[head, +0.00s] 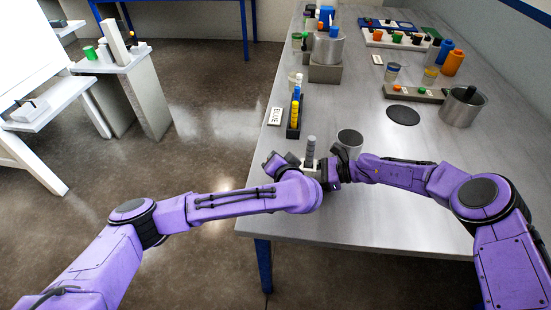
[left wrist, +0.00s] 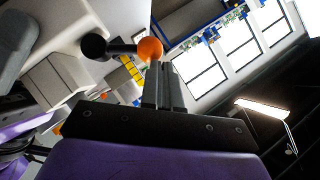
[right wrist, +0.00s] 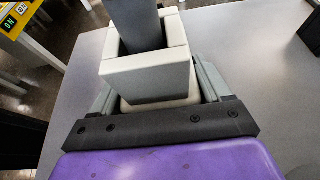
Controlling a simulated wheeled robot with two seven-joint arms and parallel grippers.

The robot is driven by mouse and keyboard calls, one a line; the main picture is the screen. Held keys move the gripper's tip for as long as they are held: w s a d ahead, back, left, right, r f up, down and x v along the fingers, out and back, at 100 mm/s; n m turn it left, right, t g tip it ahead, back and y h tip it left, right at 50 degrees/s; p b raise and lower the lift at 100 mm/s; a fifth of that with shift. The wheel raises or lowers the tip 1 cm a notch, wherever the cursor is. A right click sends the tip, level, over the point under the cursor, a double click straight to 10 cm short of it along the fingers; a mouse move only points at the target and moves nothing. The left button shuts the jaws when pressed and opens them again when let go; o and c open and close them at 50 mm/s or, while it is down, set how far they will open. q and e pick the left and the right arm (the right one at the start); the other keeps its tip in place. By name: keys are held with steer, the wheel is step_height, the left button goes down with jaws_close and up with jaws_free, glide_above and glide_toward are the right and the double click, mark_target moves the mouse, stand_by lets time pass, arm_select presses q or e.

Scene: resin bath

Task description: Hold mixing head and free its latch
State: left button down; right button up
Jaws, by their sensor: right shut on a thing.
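What looks like the mixing head, a grey ribbed post (head: 311,150) in a pale square block (head: 309,169), is near the table's front left edge. My right gripper (head: 332,171) is shut on the block; the right wrist view shows the block (right wrist: 150,75) between its fingers and the dark post (right wrist: 138,25) rising from it. My left gripper (head: 285,163) is just left of the block. In the left wrist view its fingers (left wrist: 163,68) are close together, just below an orange ball (left wrist: 150,48) on a dark arm with a black ball (left wrist: 94,46). The latch cannot be made out in the head view.
A grey cup (head: 350,139) stands just behind my right gripper. A dark rack (head: 295,118) with yellow and blue pieces is at the left edge, beside a BLUE label (head: 275,116). A dark disc (head: 403,115) and a metal pot (head: 462,107) are to the right. The table's front right is clear.

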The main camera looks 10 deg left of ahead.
arm_select(q)
steer(key=shift+a+f, duration=0.1)
arm_select(e)
steer(key=shift+d, duration=0.1)
arm_select(q)
steer(key=a+r+v, duration=0.1)
steer(key=v, duration=0.9)
steer(key=shift+a, duration=0.15)
steer(key=shift+r, duration=0.1)
arm_select(e)
steer(key=o, duration=1.3)
